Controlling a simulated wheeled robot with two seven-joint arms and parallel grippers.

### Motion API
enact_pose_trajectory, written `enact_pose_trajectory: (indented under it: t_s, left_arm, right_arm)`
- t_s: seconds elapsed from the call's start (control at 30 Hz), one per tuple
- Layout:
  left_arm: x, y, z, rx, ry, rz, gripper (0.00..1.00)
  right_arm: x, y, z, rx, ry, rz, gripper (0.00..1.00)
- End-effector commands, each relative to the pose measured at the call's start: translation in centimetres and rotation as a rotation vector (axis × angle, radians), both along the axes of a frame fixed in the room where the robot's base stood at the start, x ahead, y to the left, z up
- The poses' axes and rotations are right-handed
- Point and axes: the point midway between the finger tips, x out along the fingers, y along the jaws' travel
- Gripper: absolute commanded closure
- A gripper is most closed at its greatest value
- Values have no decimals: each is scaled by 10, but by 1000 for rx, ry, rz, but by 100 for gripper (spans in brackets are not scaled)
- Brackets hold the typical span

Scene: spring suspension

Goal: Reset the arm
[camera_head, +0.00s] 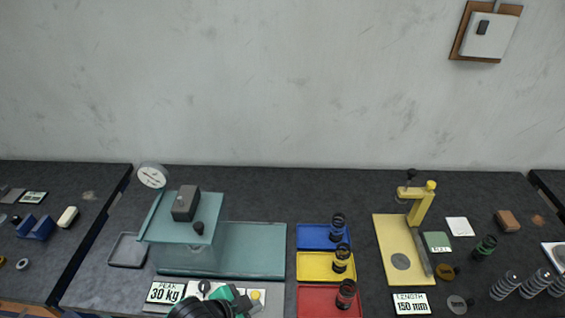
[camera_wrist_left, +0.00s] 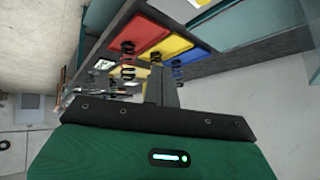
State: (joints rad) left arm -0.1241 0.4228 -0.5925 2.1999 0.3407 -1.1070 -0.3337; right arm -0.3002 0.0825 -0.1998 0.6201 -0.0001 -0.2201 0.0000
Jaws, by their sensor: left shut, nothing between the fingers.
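My left gripper (camera_head: 230,296) shows at the bottom of the head view as green and black parts, in front of the teal press (camera_head: 235,262). In the left wrist view its dark fingers (camera_wrist_left: 162,80) stand together, shut with nothing between them. The green wrist body fills the bottom of that view. The gripper is apart from the springs. Black springs stand on the blue tray (camera_head: 310,236), the yellow tray (camera_head: 312,266) and the red tray (camera_head: 315,300). My right gripper is not in view.
A yellow gauge stand (camera_head: 392,240) and a "150 mm" display (camera_head: 411,303) are right of the trays. Several metal springs (camera_head: 505,286) stand at the far right. A grey tray (camera_head: 127,250) sits left.

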Motion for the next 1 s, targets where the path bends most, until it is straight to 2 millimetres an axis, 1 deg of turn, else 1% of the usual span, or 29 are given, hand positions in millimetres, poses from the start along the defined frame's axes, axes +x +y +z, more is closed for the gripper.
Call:
enact_pose_trajectory:
  t_s: [0.03,0.1,0.3,0.5,0.67,0.7,0.87,0.97,1.0]
  left_arm:
    - [-9,10,3,-6,42,82,100]
    - [-19,29,5,0,100,199,100]
    - [-53,85,4,37,243,491,100]
    - [-88,129,2,79,349,710,100]
    - [-119,160,3,121,427,871,100]
    - [-120,162,-6,125,437,885,100]
    - [-107,159,-53,132,444,873,100]
    - [-102,158,-83,137,453,870,100]
    - [-100,157,-97,139,456,870,100]
  right_arm:
    - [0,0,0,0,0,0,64]
    - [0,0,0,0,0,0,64]
    - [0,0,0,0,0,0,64]
    - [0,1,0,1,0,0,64]
    - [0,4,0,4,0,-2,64]
    - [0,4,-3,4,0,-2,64]
    - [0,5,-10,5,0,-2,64]
    - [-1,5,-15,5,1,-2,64]
    - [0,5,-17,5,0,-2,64]
